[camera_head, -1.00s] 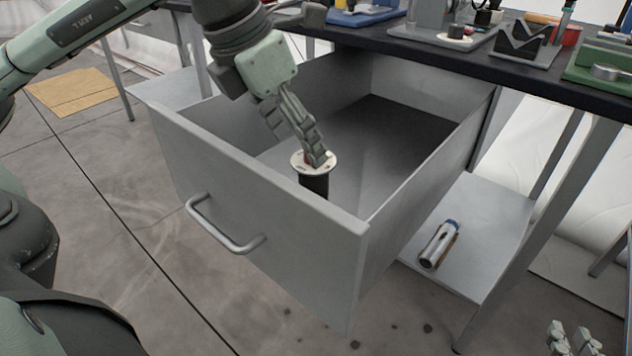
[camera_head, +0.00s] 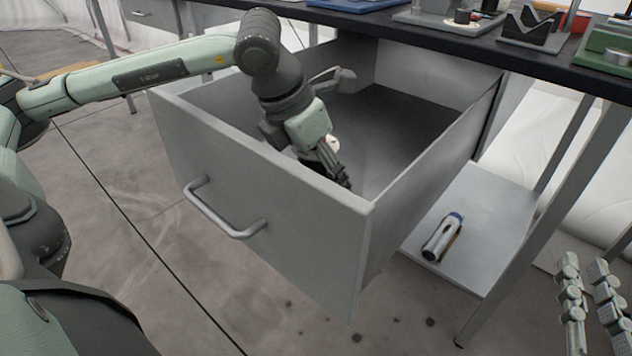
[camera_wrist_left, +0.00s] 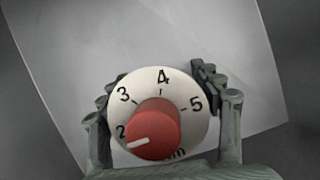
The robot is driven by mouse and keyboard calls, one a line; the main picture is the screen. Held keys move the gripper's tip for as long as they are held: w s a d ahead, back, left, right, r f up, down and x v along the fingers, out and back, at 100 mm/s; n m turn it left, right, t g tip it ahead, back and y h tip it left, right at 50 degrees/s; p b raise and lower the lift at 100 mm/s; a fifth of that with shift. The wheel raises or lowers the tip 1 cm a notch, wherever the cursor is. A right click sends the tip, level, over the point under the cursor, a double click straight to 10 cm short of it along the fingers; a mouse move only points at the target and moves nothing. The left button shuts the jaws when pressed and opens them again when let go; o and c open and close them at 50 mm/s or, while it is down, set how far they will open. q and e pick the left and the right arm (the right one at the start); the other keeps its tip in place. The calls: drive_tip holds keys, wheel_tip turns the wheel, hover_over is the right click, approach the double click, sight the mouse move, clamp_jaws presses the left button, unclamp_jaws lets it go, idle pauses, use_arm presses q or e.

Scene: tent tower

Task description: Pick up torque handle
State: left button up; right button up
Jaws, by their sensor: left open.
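The torque handle shows in the left wrist view as a round white dial (camera_wrist_left: 172,88) with black numbers and a red knob (camera_wrist_left: 150,130). My left gripper (camera_wrist_left: 165,118) is open, with one finger on each side of the dial. Whether the fingers touch it cannot be told. In the head view my left gripper (camera_head: 335,172) reaches down inside the open drawer, behind its front panel. Only a small pale part of the dial (camera_head: 333,144) shows there; the rest is hidden. My right gripper (camera_head: 588,295) is at the lower right, its fingers apart and empty.
The grey drawer (camera_head: 265,190) stands pulled out below a dark bench (camera_head: 480,50) holding fixtures and tools. Its floor (camera_head: 400,125) looks bare at the back. A silver cylinder (camera_head: 441,238) lies on the lower shelf (camera_head: 490,205) at the right.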

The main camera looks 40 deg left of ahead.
use_arm(q)
drive_tip(key=shift+c, duration=0.5)
drive_tip(key=c, duration=1.2)
drive_tip(key=shift+w, duration=0.1)
drive_tip(key=shift+c, duration=0.7)
drive_tip(key=shift+r, duration=0.15)
